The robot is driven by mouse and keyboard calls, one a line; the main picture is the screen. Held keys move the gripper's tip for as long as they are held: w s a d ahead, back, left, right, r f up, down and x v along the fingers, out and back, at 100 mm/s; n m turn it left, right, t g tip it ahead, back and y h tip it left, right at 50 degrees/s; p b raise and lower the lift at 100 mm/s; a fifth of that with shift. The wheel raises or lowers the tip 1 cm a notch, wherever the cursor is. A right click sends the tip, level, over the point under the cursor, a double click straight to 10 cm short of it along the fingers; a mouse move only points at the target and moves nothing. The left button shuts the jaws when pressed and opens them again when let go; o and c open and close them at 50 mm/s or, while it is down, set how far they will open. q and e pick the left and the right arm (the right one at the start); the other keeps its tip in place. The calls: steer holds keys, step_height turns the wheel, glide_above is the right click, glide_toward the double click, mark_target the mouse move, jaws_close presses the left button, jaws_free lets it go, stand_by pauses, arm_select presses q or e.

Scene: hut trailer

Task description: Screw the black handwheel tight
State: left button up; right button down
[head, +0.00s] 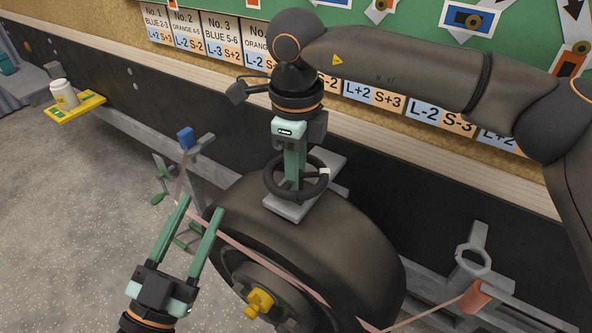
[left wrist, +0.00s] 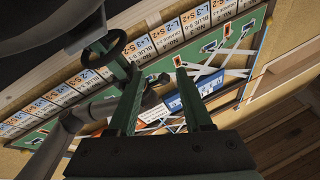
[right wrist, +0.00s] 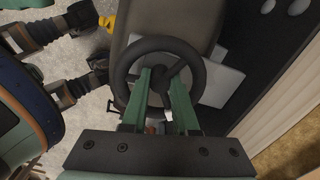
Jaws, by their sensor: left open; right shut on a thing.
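The black handwheel (head: 270,187) lies above a light grey plate (head: 287,209) on top of the dark tyre (head: 345,235). It has a small white mark on its rim. My right gripper (head: 293,184) points down into the wheel and is shut on its middle. In the right wrist view the wheel's ring (right wrist: 121,65) surrounds the two green fingers (right wrist: 160,75). The exact contact at the hub is partly hidden. My left gripper (head: 202,207) is open and empty, left of the tyre and apart from the wheel. The wheel also shows in the left wrist view (left wrist: 84,55).
A pinkish strap (head: 262,259) crosses the tyre's face, near my left gripper. A yellow knob (head: 259,302) sits at the tyre's centre. A grey rail with a blue block (head: 186,138) runs behind. An orange part (head: 474,297) is at right. Speckled floor at left is open.

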steer(key=m, duration=0.4)
arm_select(q)
steer(key=shift+s+d+r+m+h, duration=0.15)
steer(key=shift+s+r+h, duration=0.1)
steer(key=shift+r, duration=0.15)
steer(key=shift+s+a+r+m+h, duration=0.1)
steer(key=shift+r+m+h, duration=0.05)
steer(key=shift+r+h, duration=0.15)
arm_select(e)
steer(key=shift+m, duration=1.7)
steer(key=c, duration=1)
jaws_free()
arm_select(q)
steer(key=shift+f, duration=0.1)
arm_select(e)
steer(key=shift+o, duration=0.2)
steer(key=shift+r, duration=0.1)
